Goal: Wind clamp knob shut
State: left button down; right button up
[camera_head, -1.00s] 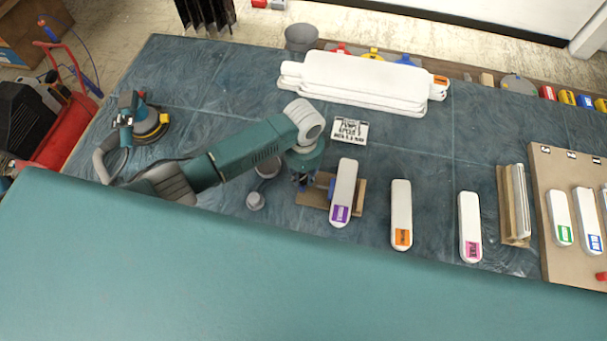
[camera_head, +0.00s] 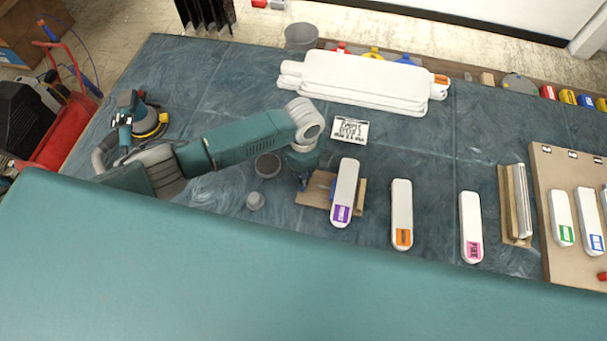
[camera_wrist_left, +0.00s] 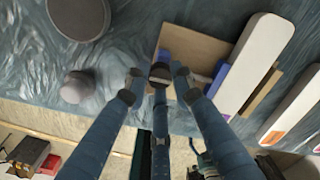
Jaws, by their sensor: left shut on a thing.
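The clamp's wooden base (camera_head: 312,196) lies on the blue-grey bench top under a white bar with a purple label (camera_head: 345,190). In the left wrist view, blue jaws (camera_wrist_left: 214,80) stand beside the white bar (camera_wrist_left: 252,65), and a dark knob (camera_wrist_left: 160,73) is at the left side of the clamp. My left gripper (camera_wrist_left: 158,80) has its fingertips on both sides of this knob and is shut on it. In the head view, my left gripper (camera_head: 303,184) points down at the clamp's left side, and the knob is hidden. My right gripper is not in view.
A dark round disc (camera_head: 267,165) and a small grey knob-like piece (camera_head: 255,201) lie left of the clamp. White bars with orange (camera_head: 402,215) and pink (camera_head: 471,228) labels lie to the right. A white card (camera_head: 349,130) and stacked white boards (camera_head: 365,80) are behind.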

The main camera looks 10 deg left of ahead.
pick_arm(q)
jog(key=m+b, duration=0.1)
jog(key=m, duration=0.2)
jog(key=shift+w+m, duration=0.1)
jog(key=shift+m, duration=0.3)
jog(key=m+b, duration=0.1)
jog(key=m, duration=0.2)
jog(key=shift+m, duration=0.3)
jog(key=m+b, duration=0.1)
jog(key=m, duration=0.2)
jog(key=shift+m, duration=0.3)
jog(key=m+b, duration=0.1)
jog(key=m, duration=0.2)
jog(key=shift+m+b, duration=0.3)
jog(key=shift+b, duration=0.05)
jog(key=shift+f+m+b, duration=0.1)
jog(key=shift+m+b, duration=0.4)
jog(key=shift+m, duration=0.4)
jog(key=shift+m+b, duration=0.65)
jog(key=shift+m, duration=0.15)
jog(key=shift+m+b, duration=0.9)
jog(key=shift+b, duration=0.25)
jog(key=shift+m+b, duration=0.5)
jog(key=shift+b, duration=0.1)
